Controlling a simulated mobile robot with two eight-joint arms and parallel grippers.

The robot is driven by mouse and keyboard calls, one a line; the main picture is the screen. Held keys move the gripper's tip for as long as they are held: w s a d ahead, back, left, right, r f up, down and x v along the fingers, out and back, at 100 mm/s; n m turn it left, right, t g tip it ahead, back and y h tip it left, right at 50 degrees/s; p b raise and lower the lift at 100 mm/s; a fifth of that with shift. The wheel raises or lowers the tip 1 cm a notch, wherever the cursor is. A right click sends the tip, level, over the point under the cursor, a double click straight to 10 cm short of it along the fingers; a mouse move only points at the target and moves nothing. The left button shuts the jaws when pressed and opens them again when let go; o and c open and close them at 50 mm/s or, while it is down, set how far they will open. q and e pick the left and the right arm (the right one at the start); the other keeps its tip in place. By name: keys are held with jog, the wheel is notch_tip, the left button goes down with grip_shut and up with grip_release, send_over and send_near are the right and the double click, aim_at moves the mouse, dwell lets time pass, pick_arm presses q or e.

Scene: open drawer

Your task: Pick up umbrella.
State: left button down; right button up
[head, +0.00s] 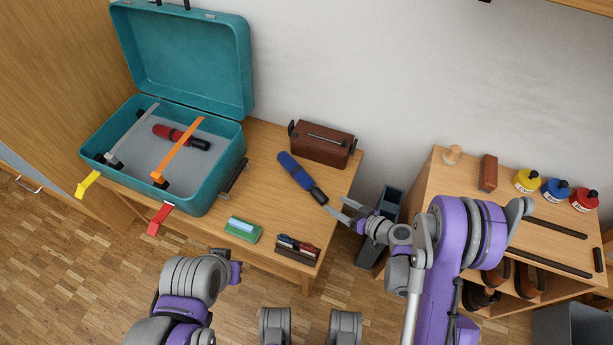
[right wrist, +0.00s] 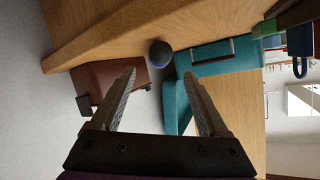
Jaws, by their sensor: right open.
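A folded blue umbrella (head: 295,171) with a dark handle lies slantwise on the wooden table, its handle end (head: 319,196) towards my right gripper. A folded red umbrella (head: 181,136) lies inside the open teal suitcase (head: 228,168). My right gripper (head: 338,207) is open and empty, just right of the blue umbrella's handle end and apart from it. In the right wrist view a dark rounded end (right wrist: 160,53), seemingly the blue umbrella's, shows just beyond the gap between the open fingers (right wrist: 159,76). My left arm shows at lower left, but its fingers do not.
A brown box (head: 322,144) stands behind the blue umbrella. A green-and-blue block (head: 243,229) and a pen holder (head: 296,250) sit at the table's front. A dark bin (head: 392,201) stands between the table and the right shelf unit (head: 440,180), which carries bottles.

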aim_at(322, 194)
jog(key=x, duration=0.4)
jog(key=shift+w+a, duration=0.1)
jog(key=shift+a, duration=0.1)
jog(key=x, duration=0.2)
jog(key=b+x, duration=0.1)
jog(key=x, duration=0.2)
jog(key=shift+w+a+r, duration=0.15)
jog(key=shift+w+a, duration=0.05)
jog(key=shift+w, duration=0.2)
jog(key=shift+c, duration=0.3)
grip_shut()
